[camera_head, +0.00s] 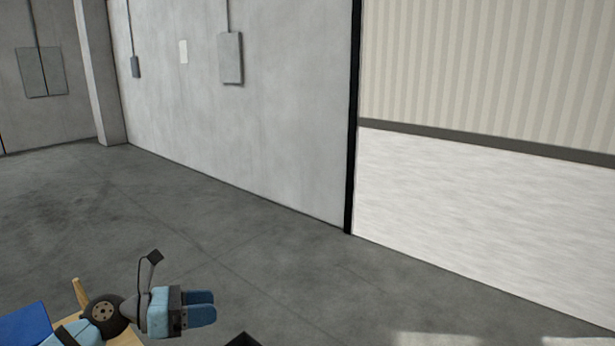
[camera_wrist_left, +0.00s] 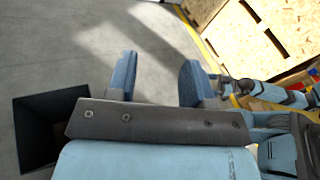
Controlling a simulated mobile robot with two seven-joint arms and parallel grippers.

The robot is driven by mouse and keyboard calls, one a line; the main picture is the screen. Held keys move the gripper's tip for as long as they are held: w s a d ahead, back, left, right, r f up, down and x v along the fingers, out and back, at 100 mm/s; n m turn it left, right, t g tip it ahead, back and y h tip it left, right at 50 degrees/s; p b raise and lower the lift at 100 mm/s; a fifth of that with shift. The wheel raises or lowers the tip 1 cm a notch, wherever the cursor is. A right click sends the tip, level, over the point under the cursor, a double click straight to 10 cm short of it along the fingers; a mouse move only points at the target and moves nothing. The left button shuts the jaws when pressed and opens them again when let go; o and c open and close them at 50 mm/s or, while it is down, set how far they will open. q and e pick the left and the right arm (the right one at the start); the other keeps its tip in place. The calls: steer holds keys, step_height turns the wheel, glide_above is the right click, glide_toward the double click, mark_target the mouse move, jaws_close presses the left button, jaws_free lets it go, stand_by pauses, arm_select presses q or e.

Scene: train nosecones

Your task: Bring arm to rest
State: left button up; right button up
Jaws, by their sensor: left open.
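My left gripper (camera_head: 202,308) shows at the bottom left of the head view, with its two blue fingers pointing right over the grey floor. In the left wrist view the fingers of the left gripper (camera_wrist_left: 160,82) stand apart with bare floor between them. Nothing is held. My right gripper cannot be made out in either view.
A blue item (camera_head: 24,325) lies at the head view's lower left corner. Grey walls (camera_head: 240,130) and a white panel (camera_head: 480,225) stand beyond open floor (camera_head: 240,240). The wrist view shows a dark box (camera_wrist_left: 38,125) and wooden crates (camera_wrist_left: 250,30).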

arm_select(q)
steer(key=s+a+f+m+t+y, duration=0.3)
steer(key=s+f+m+y, duration=0.5)
steer(key=m, duration=0.8)
steer(key=s+a+f+m+t+y, duration=0.2)
steer(key=s+a+f+m+y, duration=0.55)
steer(key=m, duration=0.75)
steer(key=s+d+f+n+g, duration=0.15)
steer(key=s+g, duration=0.25)
steer(key=s, duration=0.4)
steer(key=s+d+f+n+g, duration=0.1)
steer(key=s+d+n+g, duration=0.25)
steer(key=s, duration=0.45)
steer(key=w+d+f+m+t+h+p, duration=0.2)
steer(key=w+d+f+t+h+p, duration=0.1)
steer(key=w+d+f+t+p, duration=0.3)
steer(key=shift+w+d+f+t+p, duration=0.2)
steer(key=shift+f+t+p, duration=0.25)
steer(key=shift+t+p, duration=0.2)
arm_select(e)
step_height(320, 180, up, 7)
steer(key=shift+s+d+f, duration=0.15)
steer(key=shift+d+f, duration=0.05)
steer(key=shift+d, duration=0.15)
